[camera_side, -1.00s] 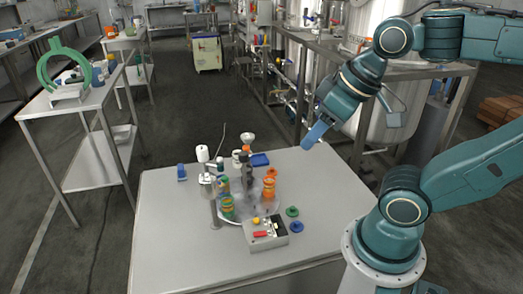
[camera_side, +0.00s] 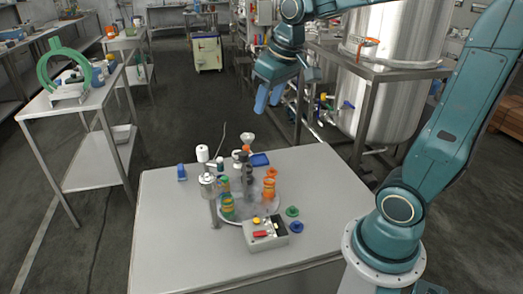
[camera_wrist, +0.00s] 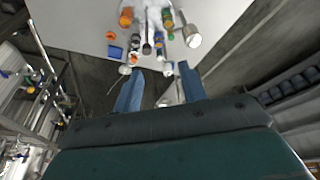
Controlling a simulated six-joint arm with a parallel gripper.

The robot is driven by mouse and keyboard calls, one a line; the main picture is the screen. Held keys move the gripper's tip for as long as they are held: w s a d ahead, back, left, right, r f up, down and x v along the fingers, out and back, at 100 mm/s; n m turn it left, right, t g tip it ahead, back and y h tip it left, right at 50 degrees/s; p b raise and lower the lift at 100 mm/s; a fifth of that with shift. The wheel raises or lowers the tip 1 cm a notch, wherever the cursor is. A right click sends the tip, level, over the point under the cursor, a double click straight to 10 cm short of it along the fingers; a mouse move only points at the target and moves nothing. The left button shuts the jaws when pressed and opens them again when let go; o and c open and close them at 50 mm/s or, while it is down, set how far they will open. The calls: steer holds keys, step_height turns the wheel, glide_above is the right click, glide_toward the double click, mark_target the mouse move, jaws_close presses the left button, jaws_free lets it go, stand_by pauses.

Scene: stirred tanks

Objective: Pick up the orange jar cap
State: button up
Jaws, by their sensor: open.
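An orange piece that looks like the jar cap (camera_wrist: 110,35) lies near the blue tray in the wrist view. In the side view it seems to be the orange shape (camera_side: 271,173) just behind the orange jar (camera_side: 268,187), and the two partly overlap. The jar also shows in the wrist view (camera_wrist: 126,17). My gripper (camera_side: 268,97) is open and empty, high above and beyond the far edge of the table. In the wrist view my gripper (camera_wrist: 160,82) shows two blue fingers apart, with nothing between them.
The grey table (camera_side: 165,235) carries a crowded cluster: a blue tray (camera_side: 260,160), a white funnel (camera_side: 248,138), a metal stand (camera_side: 213,210), and a switch box (camera_side: 266,234). A green cap (camera_side: 292,211) and a blue cap (camera_side: 296,227) lie at the right. The table's left front is clear.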

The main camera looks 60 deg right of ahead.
steer(key=w+d+f+m+g, duration=0.1)
steer(key=w+d+f, duration=0.3)
steer(key=w+d, duration=0.3)
steer(key=m+g, duration=0.3)
glide_above(272, 168)
steer(key=shift+y, duration=0.4)
steer(key=shift+d+f, duration=0.2)
steer(key=shift+f, duration=15.95)
steer(key=shift+f, duration=0.1)
steer(key=shift+a+f, duration=0.2)
steer(key=shift+f, duration=2.3)
